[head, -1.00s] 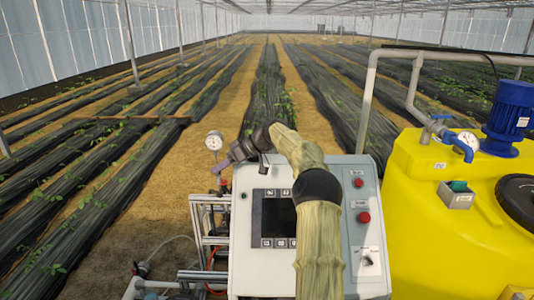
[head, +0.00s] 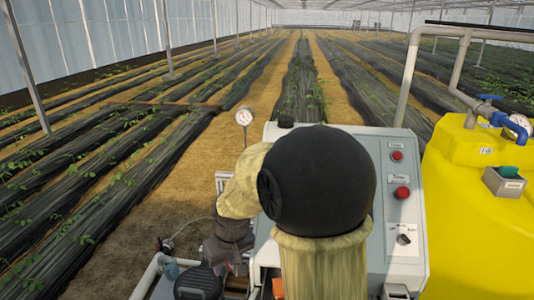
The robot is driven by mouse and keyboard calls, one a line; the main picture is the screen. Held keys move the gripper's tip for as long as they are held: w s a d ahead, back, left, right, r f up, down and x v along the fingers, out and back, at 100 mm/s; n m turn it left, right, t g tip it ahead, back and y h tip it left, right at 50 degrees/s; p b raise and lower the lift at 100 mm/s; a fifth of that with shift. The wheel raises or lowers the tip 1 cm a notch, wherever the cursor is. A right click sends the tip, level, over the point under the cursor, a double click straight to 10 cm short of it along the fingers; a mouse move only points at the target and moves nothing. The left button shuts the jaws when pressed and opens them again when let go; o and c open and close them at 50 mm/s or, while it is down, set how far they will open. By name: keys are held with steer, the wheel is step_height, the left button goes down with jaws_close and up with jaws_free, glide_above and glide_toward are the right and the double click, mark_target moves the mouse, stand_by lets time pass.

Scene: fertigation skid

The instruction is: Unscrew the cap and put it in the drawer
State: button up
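My arm bends at a large black joint in the middle of the head view, and its forearm reaches down to the left. The dark wrist end of my gripper (head: 232,262) is low at left of centre. Its fingers are not clear, so I cannot tell whether it is open or holds anything. A dark round ribbed lid-like piece (head: 200,283) shows just left of the wrist at the bottom edge; I cannot tell whether it is the cap. A small black round piece (head: 286,121) is at the cabinet's top edge. No drawer can be made out.
A grey control cabinet (head: 385,262) with red buttons stands behind my arm, which hides much of its front. A pressure gauge (head: 244,117) rises at its left. A yellow tank (head: 470,225) with piping is at right. Pipes and fittings lie at lower left.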

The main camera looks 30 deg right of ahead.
steer(key=s+f+m+b, duration=0.1)
steer(key=s+f, duration=0.4)
steer(key=s, duration=0.5)
steer(key=shift+s+m+h+b, duration=0.3)
steer(key=shift+s+h+b, duration=0.1)
steer(key=shift+b, duration=0.1)
steer(key=shift+w+d, duration=0.1)
steer(key=shift+c, duration=0.2)
